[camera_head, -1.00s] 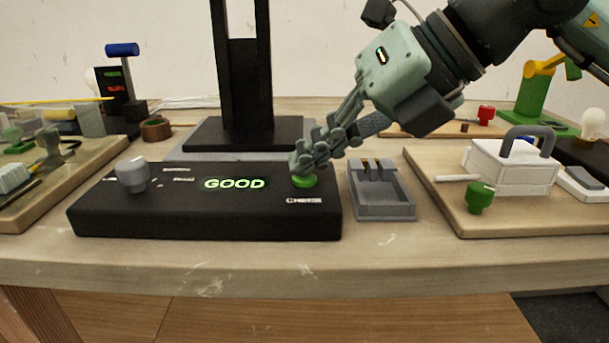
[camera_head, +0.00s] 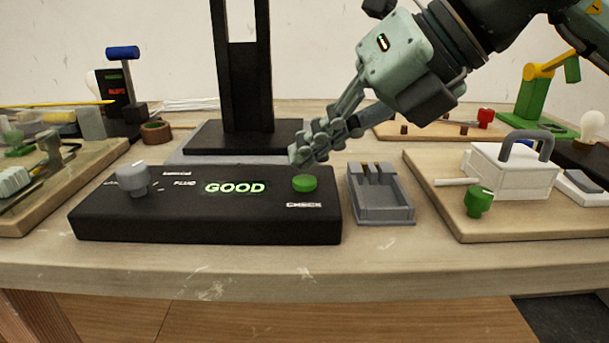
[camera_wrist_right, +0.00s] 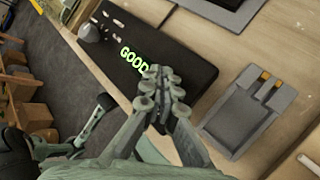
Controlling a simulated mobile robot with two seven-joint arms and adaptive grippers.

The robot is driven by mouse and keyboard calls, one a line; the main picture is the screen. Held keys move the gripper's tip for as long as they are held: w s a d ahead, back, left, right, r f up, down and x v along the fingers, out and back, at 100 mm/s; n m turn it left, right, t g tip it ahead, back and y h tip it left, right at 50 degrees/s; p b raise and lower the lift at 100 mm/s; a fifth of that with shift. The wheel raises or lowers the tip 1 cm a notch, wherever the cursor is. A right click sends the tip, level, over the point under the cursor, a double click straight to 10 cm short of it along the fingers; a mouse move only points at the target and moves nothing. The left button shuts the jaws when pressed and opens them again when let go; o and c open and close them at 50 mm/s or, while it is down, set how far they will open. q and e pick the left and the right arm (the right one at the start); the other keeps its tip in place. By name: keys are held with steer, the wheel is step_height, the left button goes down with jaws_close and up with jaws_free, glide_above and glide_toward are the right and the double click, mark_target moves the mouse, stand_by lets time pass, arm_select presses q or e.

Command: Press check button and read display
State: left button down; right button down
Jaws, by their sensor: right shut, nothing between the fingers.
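A black check box (camera_head: 200,226) lies near the table's front edge. Its display (camera_head: 235,187) reads GOOD in lit green letters, and GOOD also shows in the wrist view (camera_wrist_right: 133,59). The green round check button (camera_head: 305,183) is at the box's right end, above the CHECK label. My right gripper (camera_head: 298,157) is shut and empty, just above and behind the button, apart from it. In the wrist view my right gripper's shut fingers (camera_wrist_right: 162,82) cover the button.
A grey knob (camera_head: 133,179) stands on the box's left end. A grey tray (camera_head: 382,209) with two brass contacts is right of the box. A black stand (camera_head: 240,139) rises behind. Boards with parts lie left and right (camera_head: 435,195).

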mark_target(312, 181)
steer(key=shift+r, duration=0.1)
steer(key=shift+r+p, duration=1.4)
steer(key=shift+r, duration=1.05)
steer(key=shift+f, duration=0.1)
